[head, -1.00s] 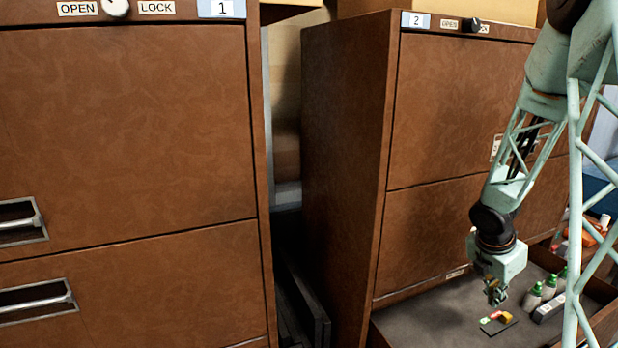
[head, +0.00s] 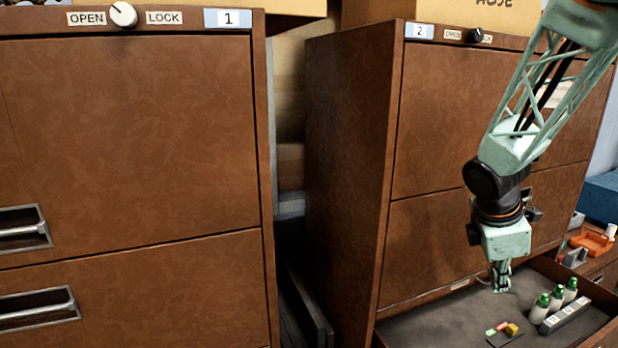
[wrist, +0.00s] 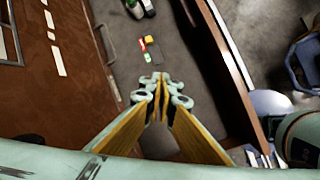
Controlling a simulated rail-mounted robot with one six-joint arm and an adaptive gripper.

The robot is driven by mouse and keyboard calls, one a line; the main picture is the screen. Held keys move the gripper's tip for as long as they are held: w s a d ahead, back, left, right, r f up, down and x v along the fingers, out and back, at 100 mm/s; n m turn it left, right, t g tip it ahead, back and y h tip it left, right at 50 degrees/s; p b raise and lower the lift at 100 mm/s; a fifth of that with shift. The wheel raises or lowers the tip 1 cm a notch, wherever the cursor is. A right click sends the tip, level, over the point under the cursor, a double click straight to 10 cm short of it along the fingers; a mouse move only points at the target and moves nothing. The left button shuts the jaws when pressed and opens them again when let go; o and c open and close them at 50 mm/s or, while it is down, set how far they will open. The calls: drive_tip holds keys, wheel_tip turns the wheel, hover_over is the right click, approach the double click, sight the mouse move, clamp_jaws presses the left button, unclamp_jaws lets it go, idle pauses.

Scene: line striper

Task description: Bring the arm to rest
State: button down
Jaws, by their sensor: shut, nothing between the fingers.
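My gripper (head: 501,277) hangs pointing down above the open drawer (head: 420,325) of cabinet 2 (head: 345,165) in the head view. Its fingers are together with nothing held. In the wrist view the shut fingers (wrist: 160,82) point toward the drawer floor, apart from the small items there. My arm comes down from the upper right of the head view.
The drawer holds a dark plate with small coloured blocks (head: 505,331), several green-capped bottles (head: 540,308) and a grey block strip (head: 565,316). Cabinet 1 (head: 130,140) stands shut at left. An orange tray (head: 592,241) lies at far right.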

drive_tip(key=s+a+r+m+y, duration=0.1)
drive_tip(key=s+a+r+m, duration=0.4)
drive_tip(key=s+a, duration=0.4)
drive_tip(key=s+a+r+m+t+y, duration=0.1)
drive_tip(key=s+a+r+m, duration=0.4)
drive_tip(key=s+a, duration=0.5)
drive_tip(key=s+a+r+m+t+y, duration=0.1)
drive_tip(key=s+a+r+m+y, duration=0.1)
drive_tip(key=s+a+r+m, duration=0.3)
drive_tip(key=s+a+b, duration=0.1)
drive_tip(key=s+a, duration=0.3)
drive_tip(key=s, duration=0.2)
drive_tip(key=shift+a+r+y, duration=0.25)
drive_tip(key=shift+a+y, duration=0.05)
drive_tip(key=shift+w+f, duration=0.1)
drive_tip(key=shift+f, duration=0.1)
idle(0.4)
